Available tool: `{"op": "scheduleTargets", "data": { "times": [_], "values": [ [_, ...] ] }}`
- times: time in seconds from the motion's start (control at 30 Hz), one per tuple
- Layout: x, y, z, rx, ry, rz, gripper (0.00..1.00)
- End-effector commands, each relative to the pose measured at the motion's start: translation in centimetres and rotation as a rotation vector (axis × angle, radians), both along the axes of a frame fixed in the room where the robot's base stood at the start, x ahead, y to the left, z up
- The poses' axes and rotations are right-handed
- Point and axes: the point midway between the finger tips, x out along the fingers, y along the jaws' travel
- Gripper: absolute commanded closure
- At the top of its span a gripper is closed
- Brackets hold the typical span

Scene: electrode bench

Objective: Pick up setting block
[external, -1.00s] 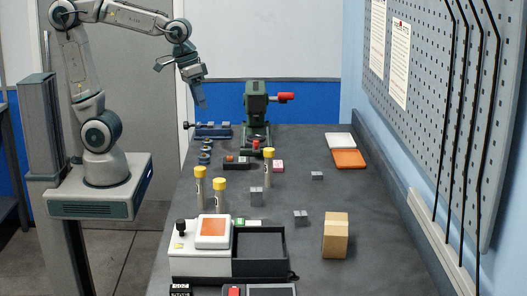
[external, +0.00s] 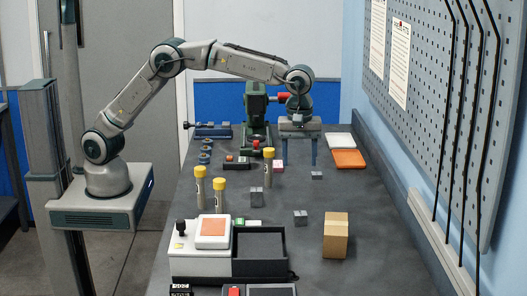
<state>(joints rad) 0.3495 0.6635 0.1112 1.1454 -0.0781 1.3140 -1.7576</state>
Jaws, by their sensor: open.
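My gripper (external: 299,162) is open and empty, its two fingers pointing down and spread wide over the far part of the bench. Several small grey metal blocks stand on the bench; I cannot tell which is the setting block. One grey block (external: 316,175) lies just below and right of my fingers in the picture, apart from them. A second grey block (external: 300,218) lies nearer the camera. A third, taller grey block (external: 256,194) stands to the left, near the yellow-capped tubes. A tan block (external: 336,236) sits at the right front.
Yellow-capped tubes (external: 219,195) stand upright at left centre. A green machine (external: 256,112) with a red handle is left of my gripper. White and orange pads (external: 349,158) lie to its right. A dark tray (external: 259,246) is in front. The bench's right middle is mostly clear.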

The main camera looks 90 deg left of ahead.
Motion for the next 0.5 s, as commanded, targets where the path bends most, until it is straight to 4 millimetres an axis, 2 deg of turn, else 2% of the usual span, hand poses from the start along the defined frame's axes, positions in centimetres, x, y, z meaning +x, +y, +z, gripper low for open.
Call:
{"op": "scheduleTargets", "data": {
  "times": [0.03,0.2,0.37,0.5],
  "values": [
    [0.6,-0.8,-1.1,0.005,0.008,0.030,0.43],
    [1.4,-2.0,-2.6,0.011,0.020,0.101,0.43],
    [1.4,-2.2,-4.5,0.013,0.024,0.112,0.43],
    [1.4,-2.1,-7.3,0.013,0.027,0.111,0.43]
  ]
}}
